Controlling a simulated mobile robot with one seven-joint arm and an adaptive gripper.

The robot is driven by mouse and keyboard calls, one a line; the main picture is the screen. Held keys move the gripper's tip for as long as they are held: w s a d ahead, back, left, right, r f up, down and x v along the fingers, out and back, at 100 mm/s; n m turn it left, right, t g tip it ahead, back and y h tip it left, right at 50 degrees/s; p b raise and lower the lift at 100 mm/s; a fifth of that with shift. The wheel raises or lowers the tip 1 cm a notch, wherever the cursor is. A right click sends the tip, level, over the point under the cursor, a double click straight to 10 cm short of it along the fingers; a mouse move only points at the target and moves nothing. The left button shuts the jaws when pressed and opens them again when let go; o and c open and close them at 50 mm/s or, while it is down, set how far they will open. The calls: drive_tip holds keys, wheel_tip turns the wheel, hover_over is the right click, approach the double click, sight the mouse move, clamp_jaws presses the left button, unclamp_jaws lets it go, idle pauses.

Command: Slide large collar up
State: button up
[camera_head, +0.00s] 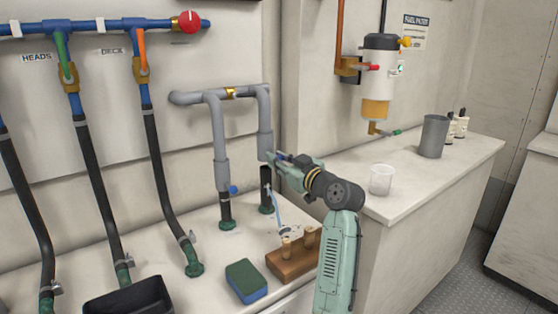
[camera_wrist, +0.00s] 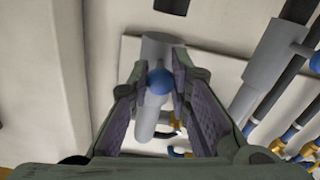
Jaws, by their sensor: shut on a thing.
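The large grey collar (camera_head: 265,146) is around the lower part of the right leg of the grey pipe loop (camera_head: 213,97). It also shows in the wrist view (camera_wrist: 163,48), with a blue knob (camera_wrist: 160,82) on its side. My gripper (camera_head: 273,158) reaches it from the right. In the wrist view my gripper (camera_wrist: 155,92) has its fingers on both sides of the collar and knob, shut on the collar. Below it, a gap separates the collar from a black hose stub (camera_head: 266,178); the stub shows at the top of the wrist view (camera_wrist: 171,6).
The left leg has a similar collar (camera_head: 222,174) with a blue knob. A wooden rack (camera_head: 290,262), a green-and-blue sponge (camera_head: 246,281) and a black tray (camera_head: 128,297) sit on the bench. A clear cup (camera_head: 381,180) stands on the right counter. Several black hoses run at left.

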clamp_jaws()
wheel_tip(320, 180, up, 2)
drive_tip(key=shift+r, duration=0.1)
drive_tip(key=o, duration=0.9)
unclamp_jaws()
drive_tip(key=shift+a, duration=0.25)
drive_tip(key=shift+s, duration=0.1)
drive_tip(key=v, duration=1.2)
drive_tip(key=shift+d, duration=0.4)
